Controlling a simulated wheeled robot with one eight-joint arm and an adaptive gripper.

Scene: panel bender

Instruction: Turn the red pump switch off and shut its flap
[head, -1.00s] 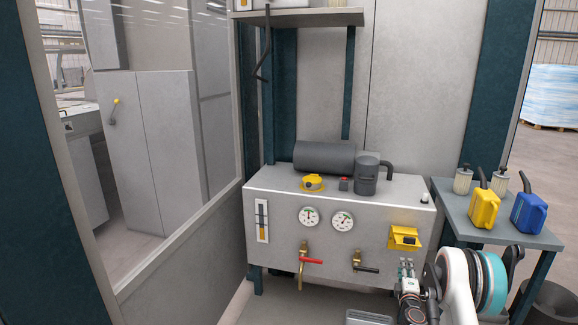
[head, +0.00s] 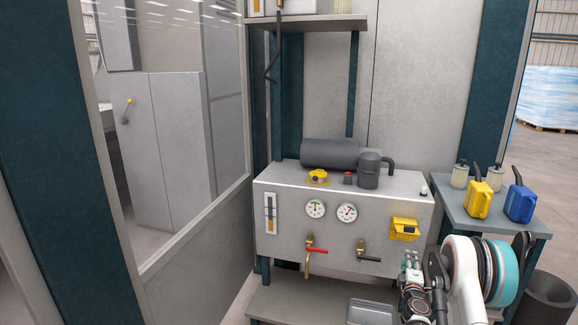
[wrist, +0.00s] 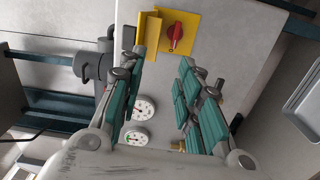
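The red pump switch (wrist: 175,37) is a knob on a yellow plate (wrist: 188,22) on the grey unit's front, seen at the top of the wrist view. Its handle runs roughly up and down in that rotated picture. The yellow flap (wrist: 150,28) stands out from the plate's left edge, open, leaving the knob uncovered. In the head view the yellow switch box (head: 404,229) is at the front's right end; its knob is too small to read. My gripper (wrist: 160,62) is open and empty, its green-padded fingers apart, short of the switch. It shows below the box in the head view (head: 411,258).
Two gauges (head: 315,209) and red-handled (head: 316,250) and black-handled (head: 368,257) valves sit left of the switch. A side table (head: 530,228) with yellow and blue cans stands at right. A shelf (head: 290,302) lies below the unit. A glazed panel is at left.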

